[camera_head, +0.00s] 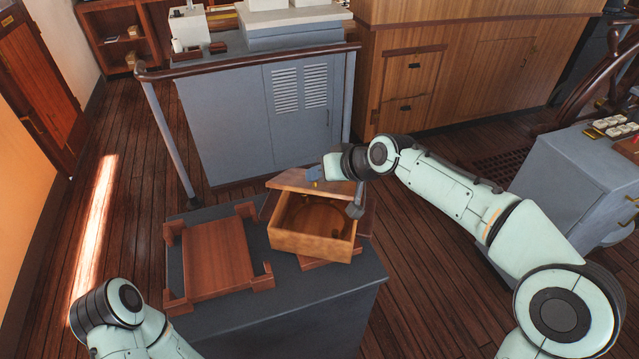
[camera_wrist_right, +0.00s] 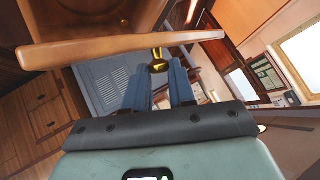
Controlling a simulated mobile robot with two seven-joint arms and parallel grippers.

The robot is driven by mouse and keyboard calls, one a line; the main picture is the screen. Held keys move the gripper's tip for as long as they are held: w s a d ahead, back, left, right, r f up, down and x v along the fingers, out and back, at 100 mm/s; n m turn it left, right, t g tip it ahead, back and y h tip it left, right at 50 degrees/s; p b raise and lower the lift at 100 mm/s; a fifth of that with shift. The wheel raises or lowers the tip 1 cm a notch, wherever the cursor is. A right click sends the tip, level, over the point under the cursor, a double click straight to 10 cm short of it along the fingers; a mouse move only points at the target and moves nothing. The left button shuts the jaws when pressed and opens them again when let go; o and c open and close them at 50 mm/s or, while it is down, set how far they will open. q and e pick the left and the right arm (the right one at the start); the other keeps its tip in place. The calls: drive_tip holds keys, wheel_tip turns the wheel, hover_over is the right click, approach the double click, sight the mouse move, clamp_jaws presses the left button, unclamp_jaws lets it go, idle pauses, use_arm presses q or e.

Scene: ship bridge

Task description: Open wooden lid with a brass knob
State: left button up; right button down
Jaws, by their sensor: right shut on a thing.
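An open-topped wooden box (camera_head: 312,243) stands on the grey cabinet, its inside showing with a round shape on the floor. The wooden lid (camera_head: 292,185) is raised at the far side of the box, seen tilted. In the right wrist view the lid (camera_wrist_right: 110,47) shows edge-on, with the box interior (camera_wrist_right: 75,18) beyond it. The brass knob (camera_wrist_right: 158,66) lies between the blue fingertips. My right gripper (camera_head: 315,174) is shut on the knob, at the lid's outer side. My left arm shows at the lower left, but its gripper is out of view.
A reddish wooden tray (camera_head: 218,258) with raised corners lies left of the box on the grey cabinet top (camera_head: 290,305). A larger grey cabinet (camera_head: 240,110) with a dark handrail (camera_head: 250,58) stands behind. Plank floor is clear at left.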

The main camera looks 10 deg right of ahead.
drive_tip(key=shift+w+d+r+g, duration=0.1)
drive_tip(key=shift+w+r+g, duration=0.2)
drive_tip(key=shift+w+r, duration=0.15)
drive_tip(key=c, duration=1)
unclamp_jaws()
drive_tip(key=shift+s, duration=0.1)
use_arm(q)
drive_tip(key=shift+s+f+b, duration=0.6)
drive_tip(key=shift+s+f, duration=0.2)
drive_tip(key=shift+s, duration=0.15)
use_arm(e)
drive_tip(key=v, duration=1.3)
drive_tip(key=shift+d, duration=0.25)
drive_tip(key=shift+s, duration=0.1)
